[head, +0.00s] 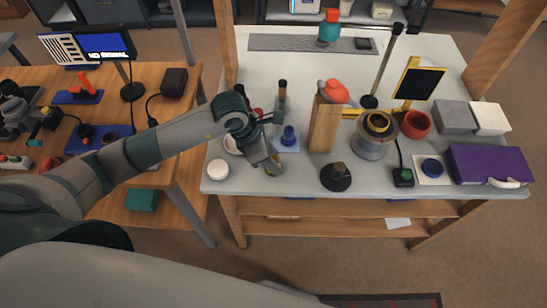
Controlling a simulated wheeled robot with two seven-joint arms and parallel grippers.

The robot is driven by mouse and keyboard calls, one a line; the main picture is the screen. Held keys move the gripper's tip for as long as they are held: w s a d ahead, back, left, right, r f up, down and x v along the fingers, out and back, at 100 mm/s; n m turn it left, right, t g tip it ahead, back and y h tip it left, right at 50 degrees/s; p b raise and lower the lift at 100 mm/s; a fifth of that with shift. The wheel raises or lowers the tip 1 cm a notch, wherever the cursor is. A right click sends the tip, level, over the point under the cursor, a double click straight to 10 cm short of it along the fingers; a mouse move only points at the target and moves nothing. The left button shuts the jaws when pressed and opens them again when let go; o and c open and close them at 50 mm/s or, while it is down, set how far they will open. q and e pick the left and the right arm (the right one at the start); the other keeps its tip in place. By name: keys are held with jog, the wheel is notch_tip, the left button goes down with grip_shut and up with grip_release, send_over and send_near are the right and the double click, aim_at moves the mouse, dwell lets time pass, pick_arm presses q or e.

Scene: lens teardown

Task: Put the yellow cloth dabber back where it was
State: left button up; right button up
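My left gripper (270,165) reaches down over the left front part of the white worktable (300,182). A small yellowish patch, perhaps the yellow cloth dabber (278,158), shows right at its fingers. It is too small and too covered to tell its shape, or whether the fingers are closed on it. A blue-knobbed piece on a blue pad (289,137) stands just behind and right of the gripper. A white dish (230,145) is partly hidden behind my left arm. My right gripper is not in view.
A wooden block (324,126) and a black round base (336,178) stand right of the gripper. Further right are a yellow-ringed lens on a grey stand (374,146), a red cup (415,124) and a purple case (488,166). A white jar (218,169) sits near the left edge.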

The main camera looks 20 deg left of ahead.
pick_arm(q)
jog(key=shift+r, duration=0.1)
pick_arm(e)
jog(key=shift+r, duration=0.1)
pick_arm(q)
jog(key=shift+r, duration=0.1)
jog(key=shift+a+r, duration=0.15)
jog(key=b+v, duration=0.3)
jog(key=v, duration=0.8)
jog(key=shift+r, duration=0.25)
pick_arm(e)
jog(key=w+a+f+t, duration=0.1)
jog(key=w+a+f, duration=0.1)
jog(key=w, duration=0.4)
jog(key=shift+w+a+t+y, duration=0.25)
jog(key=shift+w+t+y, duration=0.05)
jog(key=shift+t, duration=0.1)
pick_arm(q)
jog(key=shift+s, duration=0.1)
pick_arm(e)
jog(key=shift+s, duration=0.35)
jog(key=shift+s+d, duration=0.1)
